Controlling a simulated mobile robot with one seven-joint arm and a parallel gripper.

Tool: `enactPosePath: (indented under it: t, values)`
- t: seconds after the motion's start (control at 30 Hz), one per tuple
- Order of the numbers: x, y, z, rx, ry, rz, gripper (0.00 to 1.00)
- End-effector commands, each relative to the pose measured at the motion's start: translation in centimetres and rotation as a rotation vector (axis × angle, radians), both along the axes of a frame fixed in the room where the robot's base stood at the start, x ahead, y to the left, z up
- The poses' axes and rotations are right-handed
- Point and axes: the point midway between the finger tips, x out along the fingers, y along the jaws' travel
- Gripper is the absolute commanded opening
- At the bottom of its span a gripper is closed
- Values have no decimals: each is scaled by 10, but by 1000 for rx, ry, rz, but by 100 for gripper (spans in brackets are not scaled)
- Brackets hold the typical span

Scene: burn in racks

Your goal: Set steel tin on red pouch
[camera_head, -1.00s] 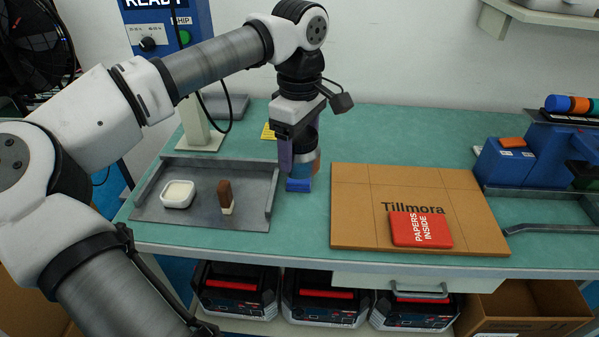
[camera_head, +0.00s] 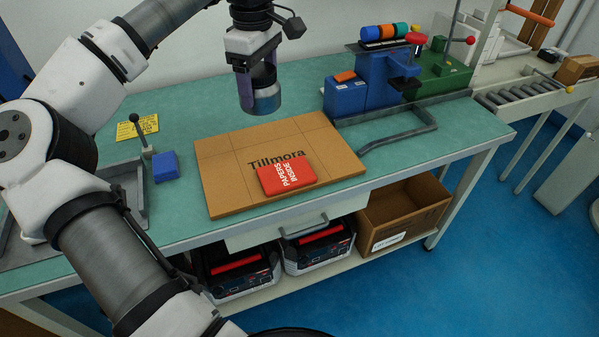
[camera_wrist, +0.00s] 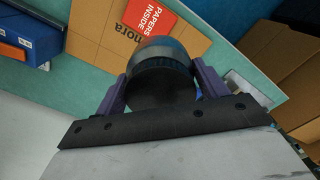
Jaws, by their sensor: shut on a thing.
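My gripper (camera_head: 257,88) is shut on the steel tin (camera_head: 264,100), a short grey cylinder with a dark upper part. It holds the tin in the air above the far edge of the cardboard sheet, apart from it. The red pouch (camera_head: 287,174), marked "PAPERS INSIDE", lies flat on the front part of the cardboard. In the head view the tin is behind the pouch and slightly to its left. In the wrist view the tin (camera_wrist: 160,58) sits between the purple fingers and the red pouch (camera_wrist: 147,16) shows beyond it, partly cut off.
The cardboard sheet (camera_head: 225,178) lies on the green bench. A blue block (camera_head: 165,167) and a small lever (camera_head: 141,135) stand to its left. A blue machine (camera_head: 372,88) stands at the back right, with a grey rail in front of it.

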Motion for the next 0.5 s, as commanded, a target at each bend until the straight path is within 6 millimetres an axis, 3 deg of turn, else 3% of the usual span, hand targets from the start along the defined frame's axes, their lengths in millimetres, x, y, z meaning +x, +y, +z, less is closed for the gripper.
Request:
enactPosePath:
  t: [0.1,0.27,0.5]
  values:
    - [6,-22,3,-1,4,-35,46]
    - [9,-31,-4,0,8,-50,46]
    - [8,-32,-60,-1,10,-53,46]
